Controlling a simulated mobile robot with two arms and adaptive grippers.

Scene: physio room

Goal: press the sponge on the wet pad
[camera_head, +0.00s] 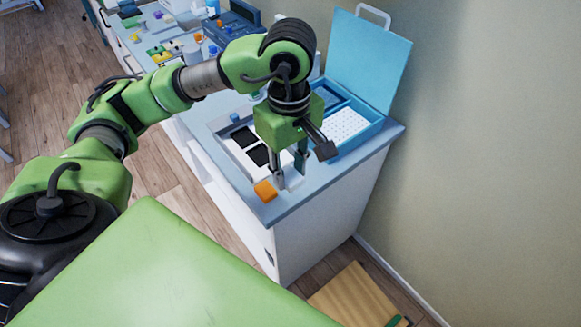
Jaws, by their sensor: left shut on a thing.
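My left gripper (290,172) points straight down over the front end of the counter, its fingers shut on a small white block (294,180). The fingers partly hide this block, and I cannot tell whether it touches the surface below. An orange block (265,190) lies just left of the fingers, near the counter's front edge. A white tray (231,147) with dark pads (258,155) lies behind and left of the gripper. I cannot tell for certain which of these is the sponge or the wet pad. My right gripper is out of view.
An open blue case (369,60) with a raised lid and a white perforated insert (344,126) stands right of the gripper. Bottles and small items crowd the counter's far end. The wall is close on the right. A wooden board (355,297) is on the floor.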

